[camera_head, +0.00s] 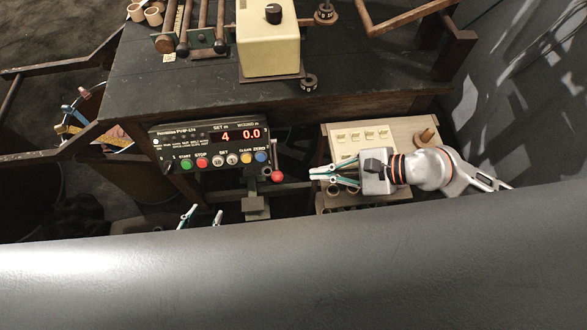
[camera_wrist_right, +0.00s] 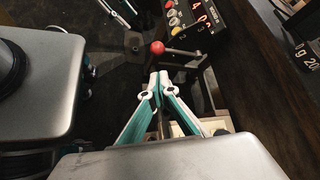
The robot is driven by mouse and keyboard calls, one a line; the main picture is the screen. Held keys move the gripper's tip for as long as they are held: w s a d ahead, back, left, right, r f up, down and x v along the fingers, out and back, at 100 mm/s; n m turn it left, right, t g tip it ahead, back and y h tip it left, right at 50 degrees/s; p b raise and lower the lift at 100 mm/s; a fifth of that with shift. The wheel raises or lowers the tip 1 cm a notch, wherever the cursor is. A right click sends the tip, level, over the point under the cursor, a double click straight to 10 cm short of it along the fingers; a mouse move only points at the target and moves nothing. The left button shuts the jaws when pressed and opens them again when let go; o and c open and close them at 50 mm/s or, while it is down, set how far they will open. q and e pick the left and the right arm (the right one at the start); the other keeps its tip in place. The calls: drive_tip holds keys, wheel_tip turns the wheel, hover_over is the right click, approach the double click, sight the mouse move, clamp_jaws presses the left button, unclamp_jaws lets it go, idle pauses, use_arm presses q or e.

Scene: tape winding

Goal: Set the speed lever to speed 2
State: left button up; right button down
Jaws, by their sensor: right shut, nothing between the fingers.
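The speed lever has a red ball knob (camera_head: 278,177) at the lower right of the control panel (camera_head: 212,146). The knob also shows in the right wrist view (camera_wrist_right: 157,47), with its arm running right toward the panel. My right gripper (camera_head: 314,175) is shut and empty, just right of the knob in the head view. In the right wrist view its closed fingertips (camera_wrist_right: 159,76) point at the knob, with a small gap in the picture. My left gripper (camera_head: 203,215) is below the panel, fingertips apart and mostly hidden by a grey surface.
The panel reads 4 and 0.0 above coloured buttons. A dark workbench (camera_head: 350,85) with a cream box (camera_head: 267,45) and rollers lies behind. A pale wooden board (camera_head: 350,142) with small tiles sits under my right arm. A grey wall stands at the right.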

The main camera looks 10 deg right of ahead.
sight(276, 159)
drive_tip(key=x, duration=0.9)
drive_tip(key=shift+a, duration=0.25)
